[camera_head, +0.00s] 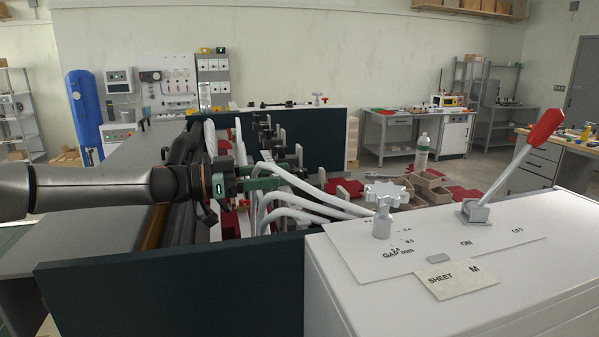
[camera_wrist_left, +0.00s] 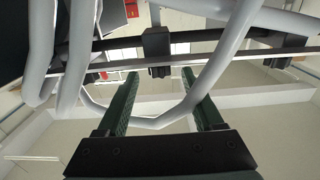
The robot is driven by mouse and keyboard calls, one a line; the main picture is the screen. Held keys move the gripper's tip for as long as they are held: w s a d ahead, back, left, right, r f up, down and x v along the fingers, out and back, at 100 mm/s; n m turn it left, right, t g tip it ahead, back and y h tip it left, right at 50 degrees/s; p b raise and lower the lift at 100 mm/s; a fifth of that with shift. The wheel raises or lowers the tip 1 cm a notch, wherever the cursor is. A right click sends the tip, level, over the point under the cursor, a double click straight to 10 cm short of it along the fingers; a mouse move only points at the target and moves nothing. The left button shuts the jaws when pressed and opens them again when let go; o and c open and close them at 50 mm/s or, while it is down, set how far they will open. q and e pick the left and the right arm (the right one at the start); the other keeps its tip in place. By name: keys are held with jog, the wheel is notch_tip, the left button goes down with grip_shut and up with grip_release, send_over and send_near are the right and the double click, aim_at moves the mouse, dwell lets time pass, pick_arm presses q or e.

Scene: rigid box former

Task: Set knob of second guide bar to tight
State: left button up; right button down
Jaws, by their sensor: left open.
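My left gripper (camera_head: 300,170) reaches in from the left in the head view, its green-edged fingers among the curved white tubes of the machine. In the left wrist view its two fingers (camera_wrist_left: 160,75) stand apart with no object between them; a white tube curves across the gap. A dark block (camera_wrist_left: 156,45) on a dark crossbar (camera_wrist_left: 222,36) lies beyond the fingertips. Several dark clamp parts (camera_head: 266,134) sit in a row on the machine in the head view. I cannot tell which one is the second guide bar's knob, or its setting. My right gripper is not in view.
A white cabinet top (camera_head: 530,235) with a grey star-shaped knob (camera_head: 384,194) and a red-handled lever (camera_head: 545,127) stands at front right. A dark side panel (camera_head: 180,290) runs in front of my arm. Curved white tubes (camera_head: 290,200) crowd the gripper.

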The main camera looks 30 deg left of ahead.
aim_at(300, 169)
pick_arm(q)
jog(key=shift+x, duration=2.05)
grip_shut()
